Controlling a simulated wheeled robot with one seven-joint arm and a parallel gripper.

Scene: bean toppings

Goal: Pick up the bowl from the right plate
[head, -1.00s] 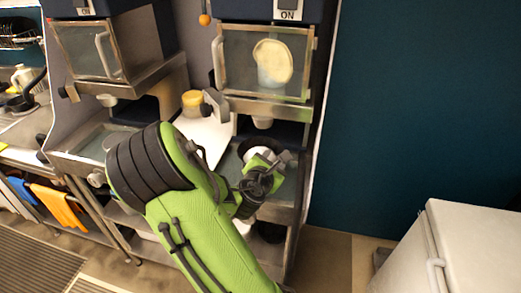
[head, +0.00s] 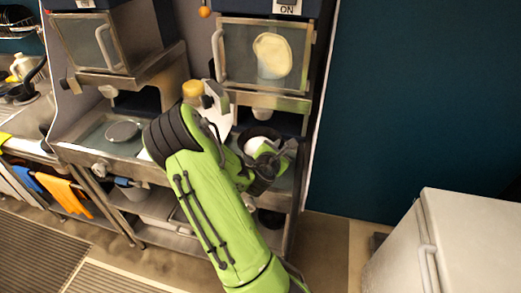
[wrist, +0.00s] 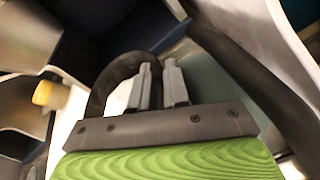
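In the head view, a dark round bowl (head: 257,131) with something white and rounded in it sits on the lower shelf of the right machine. The surface under it, where the right plate would be, is hidden by my arm and the bowl. My gripper (head: 277,149) is at the bowl's near right side, overlapping it in view; contact is not clear. In the wrist view, its two grey fingers (wrist: 162,84) stand with only a narrow gap between them. A dark curved band, perhaps the bowl's rim, arcs beside the left finger. Whether anything is between the tips is unclear.
A bare grey plate (head: 123,131) lies on the left machine's shelf. A yellow-topped jar (head: 193,90) stands between the machines and also shows in the wrist view (wrist: 48,95). The right machine's glass-fronted door (head: 266,55) is above the bowl. A white cabinet (head: 465,240) stands at lower right.

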